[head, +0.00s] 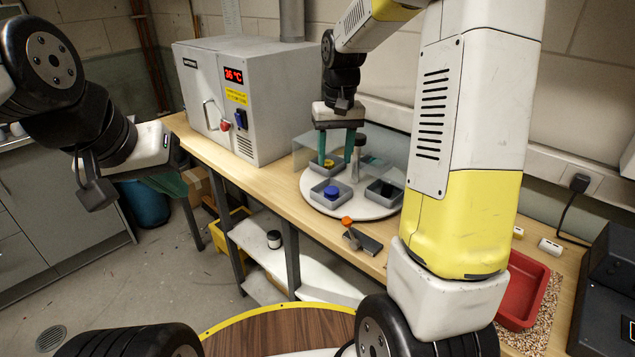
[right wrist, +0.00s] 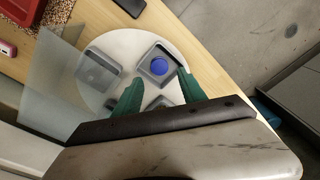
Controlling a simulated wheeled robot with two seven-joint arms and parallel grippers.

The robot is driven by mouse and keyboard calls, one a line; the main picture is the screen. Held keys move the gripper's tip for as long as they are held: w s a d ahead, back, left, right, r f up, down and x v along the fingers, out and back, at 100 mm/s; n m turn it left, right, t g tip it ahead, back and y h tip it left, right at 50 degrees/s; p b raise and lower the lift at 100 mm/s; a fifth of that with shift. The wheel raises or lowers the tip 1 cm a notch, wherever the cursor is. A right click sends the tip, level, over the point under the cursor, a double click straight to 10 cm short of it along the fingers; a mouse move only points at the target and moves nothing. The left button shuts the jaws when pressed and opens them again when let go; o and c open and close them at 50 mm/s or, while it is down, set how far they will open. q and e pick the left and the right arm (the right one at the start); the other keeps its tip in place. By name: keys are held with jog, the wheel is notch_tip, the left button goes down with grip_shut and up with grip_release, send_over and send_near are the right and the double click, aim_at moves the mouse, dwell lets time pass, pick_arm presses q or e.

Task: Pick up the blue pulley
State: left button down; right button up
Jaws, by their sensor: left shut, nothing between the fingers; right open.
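The blue pulley (head: 331,192) sits in a small grey tray (head: 318,196) on the front of a white round turntable (head: 346,208). The pulley also shows in the right wrist view (right wrist: 159,67), just ahead of the fingertips. My right gripper (head: 335,166) is open with green fingers, above the turntable and a little behind the pulley, apparently not touching it. In the right wrist view my right gripper (right wrist: 160,78) is empty. My left gripper (head: 186,192) is shut and empty, off to the left beside the bench, well away from the pulley.
Other trays on the turntable hold a yellow part (head: 328,163) and a dark part (head: 386,188). A clear screen (head: 376,150) stands behind. A grey oven (head: 232,95) stands left on the bench. An orange-knobbed lever (head: 348,226) is in front; a red bin (head: 524,290) is right.

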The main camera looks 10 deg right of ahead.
aim_at(332, 190)
jog(key=shift+g, duration=0.4)
jog(key=w+f, duration=0.1)
jog(key=f, duration=0.1)
jog(key=w+f, duration=0.1)
jog(key=shift+w+a+f, duration=0.15)
jog(key=shift+w+f, duration=0.15)
jog(key=shift+f, duration=0.1)
notch_tip(332, 190, down, 8)
jog(key=shift+s+r, duration=0.1)
jog(key=shift+r, duration=0.1)
jog(key=shift+c, duration=0.4)
grip_shut()
